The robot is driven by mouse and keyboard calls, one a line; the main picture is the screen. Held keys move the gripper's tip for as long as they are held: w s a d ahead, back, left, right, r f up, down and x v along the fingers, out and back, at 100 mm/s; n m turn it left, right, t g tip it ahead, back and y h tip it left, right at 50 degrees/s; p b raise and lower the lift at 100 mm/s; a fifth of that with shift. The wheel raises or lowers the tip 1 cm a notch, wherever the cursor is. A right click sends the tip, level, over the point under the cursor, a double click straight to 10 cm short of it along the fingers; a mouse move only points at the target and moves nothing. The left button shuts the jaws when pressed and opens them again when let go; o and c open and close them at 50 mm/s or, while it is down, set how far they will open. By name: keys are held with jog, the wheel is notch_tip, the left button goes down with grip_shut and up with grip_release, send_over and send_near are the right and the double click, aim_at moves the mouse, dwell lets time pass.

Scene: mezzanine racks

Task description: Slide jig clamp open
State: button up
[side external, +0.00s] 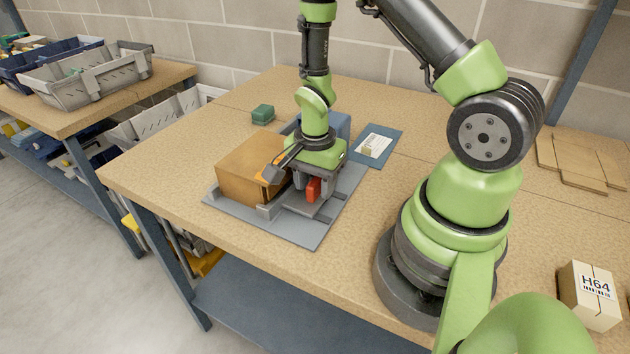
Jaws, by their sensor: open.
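The jig is a grey base plate (292,230) on the wooden table, with low grey blocks on it. A brown box (243,168) sits on the plate's left side. A small red part (313,189), seemingly the clamp's handle, shows on the right side of the jig. My gripper (311,183) is open and points down right at the red part. I cannot tell whether its fingers touch the red part or stand around it. The gripper and wrist hide much of the clamp and the back of the jig.
A blue block (338,125) stands behind the wrist. A blue board with a white label (375,146) lies behind right. A small green block (263,114) is at the back. A box marked H64 (590,295) and flat brown sheets (580,165) lie right. The table's front left is clear.

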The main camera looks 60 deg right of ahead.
jog(key=shift+c, duration=0.4)
grip_shut()
jog(key=shift+s, duration=1.65)
jog(key=shift+o, duration=0.4)
grip_release()
notch_tip(320, 180, up, 10)
